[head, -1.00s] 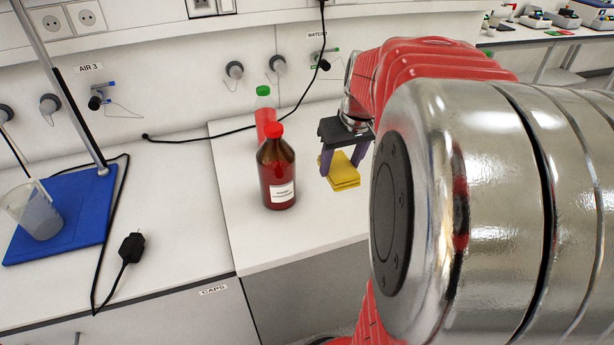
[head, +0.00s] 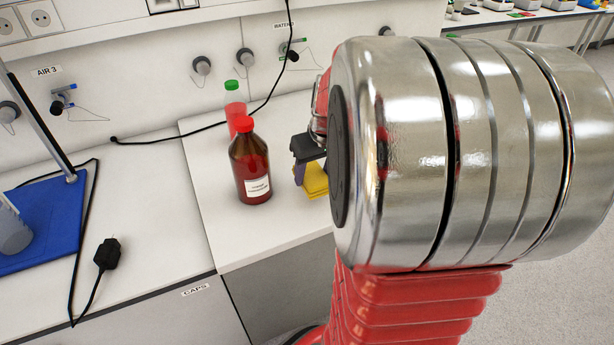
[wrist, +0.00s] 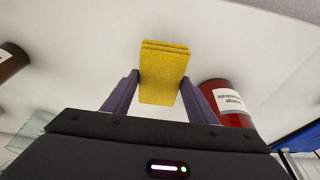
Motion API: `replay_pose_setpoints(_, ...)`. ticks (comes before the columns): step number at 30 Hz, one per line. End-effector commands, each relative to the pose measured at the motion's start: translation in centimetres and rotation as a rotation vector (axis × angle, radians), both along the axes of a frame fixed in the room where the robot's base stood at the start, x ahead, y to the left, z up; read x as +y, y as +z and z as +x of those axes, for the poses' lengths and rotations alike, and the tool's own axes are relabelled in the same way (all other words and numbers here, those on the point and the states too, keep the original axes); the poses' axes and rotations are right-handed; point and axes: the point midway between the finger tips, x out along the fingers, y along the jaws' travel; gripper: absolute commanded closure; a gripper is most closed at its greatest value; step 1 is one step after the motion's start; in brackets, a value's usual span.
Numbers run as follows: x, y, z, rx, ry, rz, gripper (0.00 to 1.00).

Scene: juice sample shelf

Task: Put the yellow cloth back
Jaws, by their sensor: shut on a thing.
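The folded yellow cloth (head: 315,181) is at my gripper (head: 312,165), low over or on the white bench, right of the brown bottle. In the wrist view, the yellow cloth (wrist: 164,75) sits between the two purple fingers of my gripper (wrist: 160,95), which are shut on it. My arm hides part of the gripper and cloth in the head view. I cannot tell whether the cloth touches the bench.
A brown bottle with a red cap (head: 250,170) stands close left of my gripper. A green-capped bottle (head: 235,108) stands behind it. A black cable (head: 160,137) crosses the bench. A blue mat (head: 50,215) with a beaker lies at left.

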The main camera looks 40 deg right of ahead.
Motion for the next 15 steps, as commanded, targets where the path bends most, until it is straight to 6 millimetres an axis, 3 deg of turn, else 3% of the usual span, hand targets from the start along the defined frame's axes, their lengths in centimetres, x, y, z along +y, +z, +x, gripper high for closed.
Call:
replay_pose_setpoints(8,0.0,-0.2,0.0,0.001,-0.001,0.001,0.69)
replay_pose_setpoints(15,0.0,-2.9,-0.1,0.002,-0.002,0.002,0.69)
